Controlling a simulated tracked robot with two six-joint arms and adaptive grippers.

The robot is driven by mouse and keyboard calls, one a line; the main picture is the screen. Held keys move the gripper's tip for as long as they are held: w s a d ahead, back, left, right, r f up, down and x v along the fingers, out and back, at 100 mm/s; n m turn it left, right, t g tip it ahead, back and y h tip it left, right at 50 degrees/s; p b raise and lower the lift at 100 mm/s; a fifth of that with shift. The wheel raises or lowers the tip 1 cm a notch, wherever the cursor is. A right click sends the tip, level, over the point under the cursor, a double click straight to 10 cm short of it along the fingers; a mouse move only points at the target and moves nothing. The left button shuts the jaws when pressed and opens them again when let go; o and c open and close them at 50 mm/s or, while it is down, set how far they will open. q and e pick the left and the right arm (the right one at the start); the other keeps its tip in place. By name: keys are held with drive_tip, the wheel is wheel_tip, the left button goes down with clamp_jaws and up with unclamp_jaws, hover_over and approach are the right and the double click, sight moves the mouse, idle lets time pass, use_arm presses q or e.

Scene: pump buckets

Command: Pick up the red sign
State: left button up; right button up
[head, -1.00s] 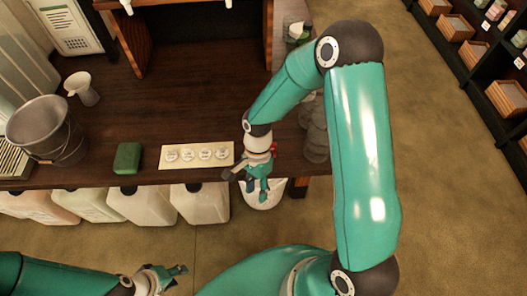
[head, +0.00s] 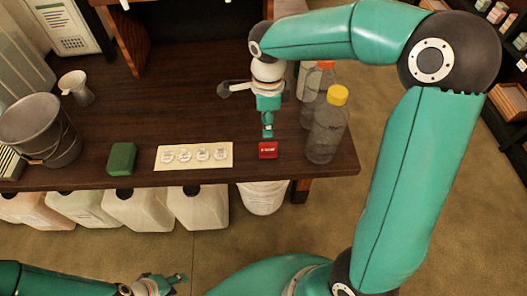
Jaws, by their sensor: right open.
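The red sign (head: 268,150) is a small red block with faint white lettering. It sits on the dark wooden table near its front edge, right of the cream card with round white discs. My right gripper (head: 268,132) is just behind and above the sign, fingers pointing down toward it. It is open, with nothing seen between its fingers; whether it touches the sign I cannot tell. My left gripper (head: 162,284) is low at the front, away from the table, and its fingers look apart and empty.
Bottles, one with a yellow cap (head: 326,125), stand close right of the sign. The cream card (head: 194,156), a green block (head: 121,158), a metal bucket (head: 40,130) and a white jug (head: 77,88) are to the left. The table (head: 150,110) behind the card is clear.

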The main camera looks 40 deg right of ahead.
hover_over(268, 143)
drive_tip(key=f, duration=0.4)
drive_tip(key=shift+a+f, duration=0.25)
drive_tip(key=shift+f, duration=0.05)
drive_tip(key=shift+d+f+p, duration=0.2)
drive_tip(key=shift+f+p, duration=0.15)
drive_tip(key=shift+f, duration=2.3)
drive_tip(key=shift+c, duration=0.2)
clamp_jaws()
